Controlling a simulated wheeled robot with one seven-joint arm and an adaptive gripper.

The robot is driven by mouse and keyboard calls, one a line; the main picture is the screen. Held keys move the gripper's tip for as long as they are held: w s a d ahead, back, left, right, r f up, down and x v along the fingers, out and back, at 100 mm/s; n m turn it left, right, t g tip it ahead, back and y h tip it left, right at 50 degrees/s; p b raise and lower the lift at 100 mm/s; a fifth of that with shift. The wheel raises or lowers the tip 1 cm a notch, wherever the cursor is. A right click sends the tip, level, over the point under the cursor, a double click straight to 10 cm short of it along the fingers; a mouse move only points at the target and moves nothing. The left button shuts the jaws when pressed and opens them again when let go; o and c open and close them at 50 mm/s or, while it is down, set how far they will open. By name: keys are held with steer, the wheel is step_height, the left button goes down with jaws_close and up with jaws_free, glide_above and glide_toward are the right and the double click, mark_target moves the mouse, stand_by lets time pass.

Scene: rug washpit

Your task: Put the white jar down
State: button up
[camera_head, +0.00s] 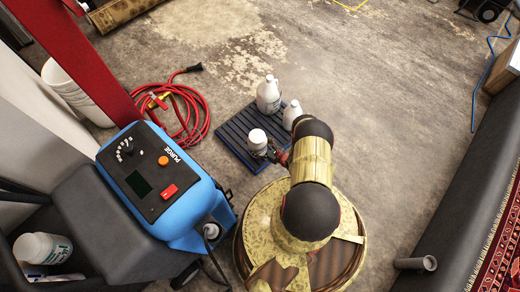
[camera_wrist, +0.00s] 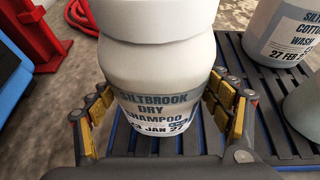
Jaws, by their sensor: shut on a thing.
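The white jar (camera_head: 257,139) is upright between the fingers of my gripper (camera_head: 271,152), over the near part of a dark slatted pallet (camera_head: 232,132). In the wrist view the jar (camera_wrist: 160,65) fills the middle, its grey label reading "Siltbrook Dry Shampoo". The yellow-padded fingers of my gripper (camera_wrist: 160,112) close on its left and right sides. Pallet slats (camera_wrist: 258,115) show behind and beside the jar.
Two white bottles (camera_head: 268,96) (camera_head: 291,114) stand at the pallet's far right side. A blue machine (camera_head: 160,185) stands at left, with a coiled red hose (camera_head: 188,118) on the floor behind it. The pallet's left part is bare.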

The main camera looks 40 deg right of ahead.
steer(key=shift+w+d+f, duration=0.2)
steer(key=shift+d, duration=0.05)
step_height(320, 180, down, 4)
steer(key=shift+w+d+r+b, duration=0.15)
steer(key=shift+r+b, duration=0.1)
steer(key=shift+b, duration=0.8)
steer(key=shift+r, duration=0.1)
steer(key=o, duration=1.8)
